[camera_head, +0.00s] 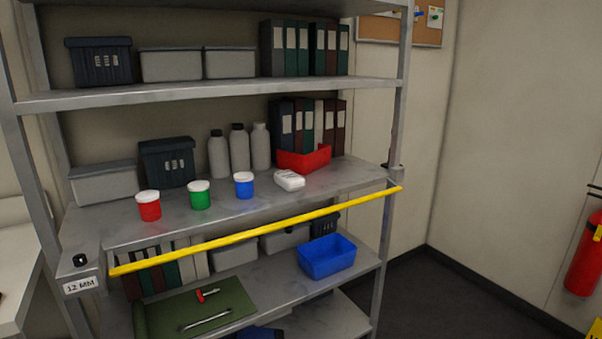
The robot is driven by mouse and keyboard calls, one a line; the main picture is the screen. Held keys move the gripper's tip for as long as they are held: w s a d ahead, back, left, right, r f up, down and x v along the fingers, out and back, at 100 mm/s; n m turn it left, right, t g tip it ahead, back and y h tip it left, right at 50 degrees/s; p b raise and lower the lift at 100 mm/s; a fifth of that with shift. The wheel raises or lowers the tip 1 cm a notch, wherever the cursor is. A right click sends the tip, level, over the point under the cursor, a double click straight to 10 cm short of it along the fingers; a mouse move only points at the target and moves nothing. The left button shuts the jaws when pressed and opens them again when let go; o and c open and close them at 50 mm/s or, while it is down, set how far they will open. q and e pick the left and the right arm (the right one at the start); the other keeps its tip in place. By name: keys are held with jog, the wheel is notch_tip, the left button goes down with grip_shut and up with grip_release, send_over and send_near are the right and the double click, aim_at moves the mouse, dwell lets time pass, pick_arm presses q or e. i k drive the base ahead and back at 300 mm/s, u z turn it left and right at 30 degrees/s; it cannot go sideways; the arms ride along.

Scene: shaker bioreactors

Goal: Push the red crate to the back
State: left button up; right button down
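The red crate (305,159) is a small open bin on the middle shelf (235,213) of a grey metal rack. It stands at the right part of that shelf, in front of a row of dark binders (307,122). A white object (289,180) lies in front of it, toward the shelf's front edge. A yellow bar (260,232) runs across the rack's front, a little below the shelf edge. Neither of my grippers shows in the head view.
Red (149,206), green (199,196) and blue (243,186) lidded jars stand left of the white object. Grey bottles (239,149) stand behind them. A blue crate (327,257) and green mat (227,300) are on the lower shelf.

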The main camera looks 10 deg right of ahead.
aim_at(304, 164)
jog(key=z, duration=0.8)
jog(key=i, duration=1.1)
jog(key=u, duration=0.45)
